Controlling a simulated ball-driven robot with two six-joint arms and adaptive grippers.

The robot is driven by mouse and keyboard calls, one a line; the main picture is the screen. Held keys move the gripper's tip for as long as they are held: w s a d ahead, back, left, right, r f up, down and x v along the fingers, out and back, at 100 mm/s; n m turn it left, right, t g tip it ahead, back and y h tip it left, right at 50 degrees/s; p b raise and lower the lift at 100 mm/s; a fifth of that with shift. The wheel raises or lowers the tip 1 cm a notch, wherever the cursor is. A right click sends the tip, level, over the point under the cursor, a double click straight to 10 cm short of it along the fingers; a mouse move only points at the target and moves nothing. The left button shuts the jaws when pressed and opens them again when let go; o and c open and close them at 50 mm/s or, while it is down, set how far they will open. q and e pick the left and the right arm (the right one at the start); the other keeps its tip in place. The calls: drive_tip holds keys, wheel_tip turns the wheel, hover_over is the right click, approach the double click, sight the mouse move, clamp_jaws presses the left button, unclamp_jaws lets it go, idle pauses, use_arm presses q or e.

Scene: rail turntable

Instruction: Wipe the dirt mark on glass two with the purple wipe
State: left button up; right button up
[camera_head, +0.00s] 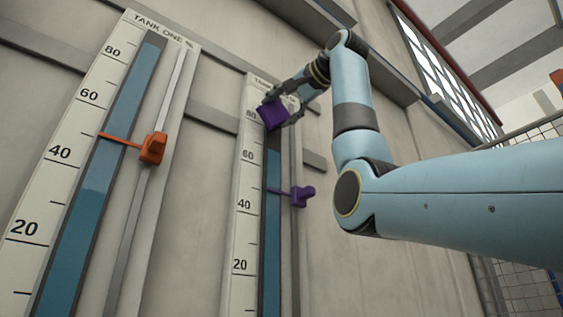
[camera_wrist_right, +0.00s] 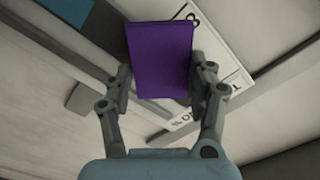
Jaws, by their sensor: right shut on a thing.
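The purple wipe (camera_head: 274,114) is a small purple block in my right gripper (camera_head: 289,113), which is shut on it. The wipe is at the upper part of glass two (camera_head: 272,190), near the 80 mark. In the right wrist view the wipe (camera_wrist_right: 160,60) sits between both fingers of the right gripper (camera_wrist_right: 161,84), with the gauge board (camera_wrist_right: 215,70) behind it. I cannot tell whether the wipe touches the glass. No dirt mark shows; the wipe and gripper cover part of the upper glass. My left gripper is not in view.
A purple pointer (camera_head: 301,196) sticks out from the second gauge between 40 and 60. The tank one gauge (camera_head: 75,140), with an orange pointer (camera_head: 152,148), stands to the left. A ledge (camera_head: 385,75) runs along the wall above right.

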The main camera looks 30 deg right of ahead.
sight(278, 103)
drive_tip(key=shift+w+a+p, duration=0.15)
drive_tip(key=shift+w+p, duration=0.45)
drive_tip(key=shift+w, duration=0.55)
drive_tip(key=shift+w+d+p, duration=0.15)
drive_tip(key=shift+d+p, duration=0.15)
drive_tip(key=shift+d, duration=1.8)
wheel_tip(278, 103, up, 3)
drive_tip(key=p, duration=0.3)
drive_tip(key=shift+w+a+r, duration=0.1)
drive_tip(key=shift+a, duration=0.5)
drive_tip(key=shift+s+a+b, duration=0.2)
drive_tip(key=shift+a+b, duration=0.25)
drive_tip(key=shift+a, duration=1.05)
drive_tip(key=shift+r+p, duration=1.35)
drive_tip(key=shift+r, duration=0.15)
drive_tip(key=shift+w+d+f, duration=0.1)
drive_tip(key=shift+w+d, duration=0.05)
drive_tip(key=shift+d, duration=0.9)
drive_tip(key=shift+w+d, duration=0.1)
drive_tip(key=shift+d, duration=0.95)
